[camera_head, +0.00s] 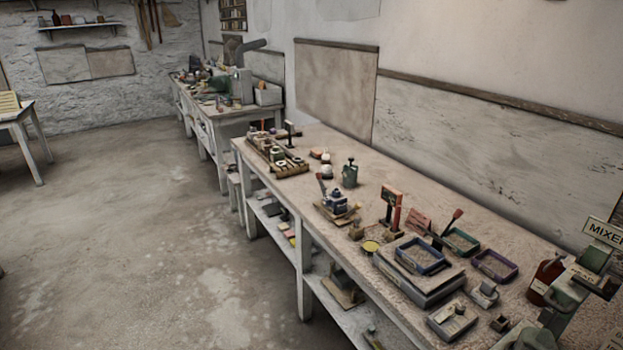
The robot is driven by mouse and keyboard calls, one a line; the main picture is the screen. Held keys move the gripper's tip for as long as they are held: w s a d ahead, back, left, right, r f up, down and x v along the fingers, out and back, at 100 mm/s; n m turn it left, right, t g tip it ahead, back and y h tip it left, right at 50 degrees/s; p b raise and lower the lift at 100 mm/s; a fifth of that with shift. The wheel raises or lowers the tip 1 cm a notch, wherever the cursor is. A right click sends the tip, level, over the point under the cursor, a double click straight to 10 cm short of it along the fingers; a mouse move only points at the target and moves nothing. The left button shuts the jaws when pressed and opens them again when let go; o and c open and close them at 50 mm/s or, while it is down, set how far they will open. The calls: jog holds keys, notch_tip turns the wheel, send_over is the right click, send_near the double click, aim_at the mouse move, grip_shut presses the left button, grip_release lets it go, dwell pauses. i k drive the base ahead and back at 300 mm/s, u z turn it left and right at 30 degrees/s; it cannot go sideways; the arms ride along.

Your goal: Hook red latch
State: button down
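I cannot tell which part is the red latch. An upright red and dark device (393,208) stands on the long workbench (350,160), near its front edge. Behind it to the right, a red-tipped lever (455,220) slants up beside a reddish flat piece (418,220). A small blue-grey clamp-like tool (336,202) with a reddish handle lies on a wooden board to the left. All are small in the picture, so hooks or catches on them cannot be made out. My gripper is not clearly visible in the head view.
Blue (419,255), green (460,242) and purple (495,265) trays crowd the bench's right part. A wooden rack (277,157) sits at the far end. The floor (150,240) at left is clear.

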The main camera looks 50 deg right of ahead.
aim_at(318, 175)
jog(key=i, duration=0.9)
jog(key=u, duration=0.05)
